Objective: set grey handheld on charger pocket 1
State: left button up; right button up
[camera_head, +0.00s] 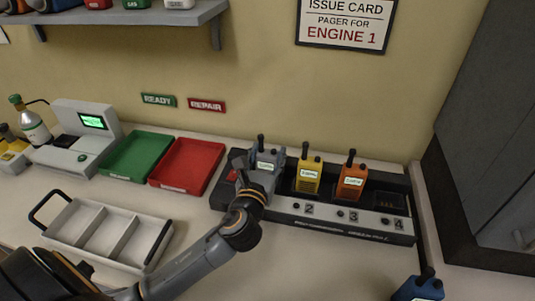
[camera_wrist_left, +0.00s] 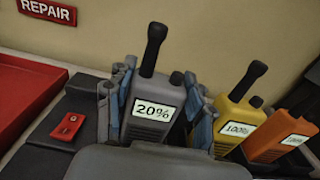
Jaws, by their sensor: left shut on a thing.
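The grey handheld (camera_head: 266,158) stands upright over the left end of the black charger (camera_head: 365,228), where pocket 1 is. In the left wrist view the grey handheld (camera_wrist_left: 155,106) shows a 20% screen. My left gripper (camera_head: 262,168) is shut on it, with one finger on each side; this also shows in the left wrist view (camera_wrist_left: 160,112). The handheld's lower end and pocket 1 are hidden by my gripper, so I cannot tell if it is fully seated. My right gripper is out of view.
A yellow handheld (camera_head: 307,178) stands in pocket 2, close beside my gripper, and an orange one (camera_head: 351,182) in pocket 3. Pocket 4 (camera_head: 388,199) is empty. Red (camera_head: 209,149) and green (camera_head: 158,140) trays, a divided carrier (camera_head: 152,254) and a blue handheld (camera_head: 418,289) are around.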

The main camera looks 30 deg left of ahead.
pick_arm(q)
jog(key=o, duration=1)
jog(key=shift+f, duration=0.1)
jog(key=o, duration=0.4)
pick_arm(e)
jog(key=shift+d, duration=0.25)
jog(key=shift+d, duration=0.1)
pick_arm(q)
jog(key=b+v, duration=0.2)
jog(key=v, duration=1)
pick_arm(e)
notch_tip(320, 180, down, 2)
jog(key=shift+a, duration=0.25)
